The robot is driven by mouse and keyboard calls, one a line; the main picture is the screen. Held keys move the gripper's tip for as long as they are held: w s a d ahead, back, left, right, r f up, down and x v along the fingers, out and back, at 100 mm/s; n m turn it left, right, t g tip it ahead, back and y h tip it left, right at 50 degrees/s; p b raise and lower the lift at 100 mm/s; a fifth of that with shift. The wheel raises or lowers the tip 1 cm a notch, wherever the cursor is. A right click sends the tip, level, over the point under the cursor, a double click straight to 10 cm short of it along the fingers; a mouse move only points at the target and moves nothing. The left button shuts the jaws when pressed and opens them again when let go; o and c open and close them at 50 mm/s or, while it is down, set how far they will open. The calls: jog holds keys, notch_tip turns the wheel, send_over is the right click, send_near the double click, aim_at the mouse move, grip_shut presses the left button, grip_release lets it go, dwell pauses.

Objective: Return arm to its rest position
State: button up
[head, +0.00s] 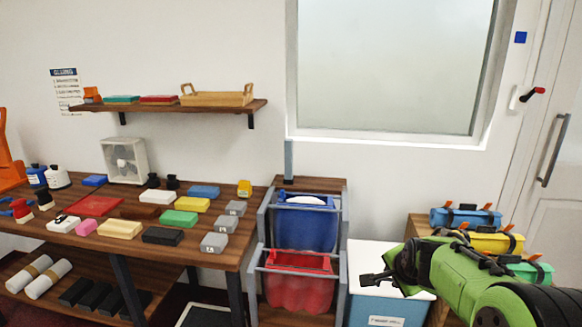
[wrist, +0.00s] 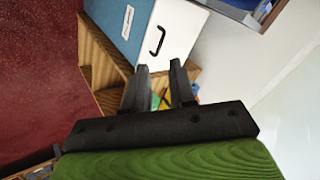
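My arm is green and reaches in from the lower right of the head view. My gripper (head: 370,279) is at its left end, in front of a blue and white box (head: 388,304). In the wrist view, my gripper (wrist: 159,67) has two dark fingers with a clear gap between them, and nothing is held. The box (wrist: 135,28) lies beyond the fingertips there, with a black handle on its white face. The gripper does not visibly touch anything.
A wooden counter (head: 140,240) at left carries several coloured blocks and bottles. A grey rack (head: 262,235) holds a blue bin (head: 307,228) and a red bin (head: 298,290). Several coloured rolls, including a blue one (head: 462,218), sit at right. Red floor (wrist: 35,80) shows in the wrist view.

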jog(key=s+a+r+n+p, duration=0.3)
jog(key=s+a+r+n, duration=0.3)
jog(key=s+r, duration=0.45)
jog(key=s+a+r+n+g+p, duration=0.1)
jog(key=s+n, duration=0.3)
jog(key=s, duration=0.6)
jog(key=s+a+r+n+g+y+p, duration=0.1)
jog(key=s+a+n+p, duration=0.2)
jog(key=s, duration=0.7)
jog(key=shift+s+a+n, duration=0.4)
jog(key=shift+a+n, duration=0.2)
jog(key=shift+a, duration=0.05)
